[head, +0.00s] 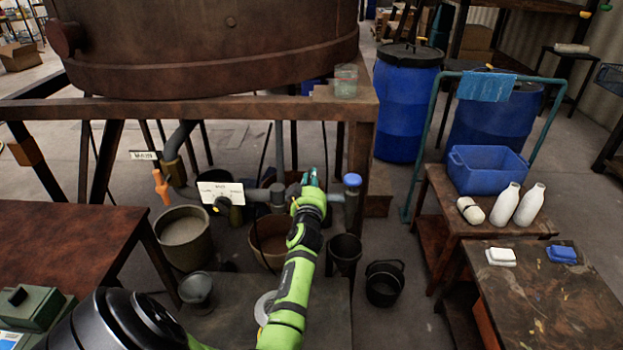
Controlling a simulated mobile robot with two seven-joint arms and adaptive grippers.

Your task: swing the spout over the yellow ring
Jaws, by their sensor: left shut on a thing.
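A grey pipe with a blue-capped upright (352,181) stands below the vat frame. A short pale length, which looks like the spout (336,197), runs left from it to my left gripper (312,178). The left gripper is shut on this spout, and its hand hides most of it. My green left arm reaches up from the bottom middle. I cannot make out a yellow ring; the arm covers part of the area below. My right gripper is not in view.
A brown bucket (268,241) and a grey bucket (185,240) stand left of the arm; black buckets (384,285) stand right. The rusty vat (200,45) and its frame overhang the pipes. A wooden table (550,305) is at right.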

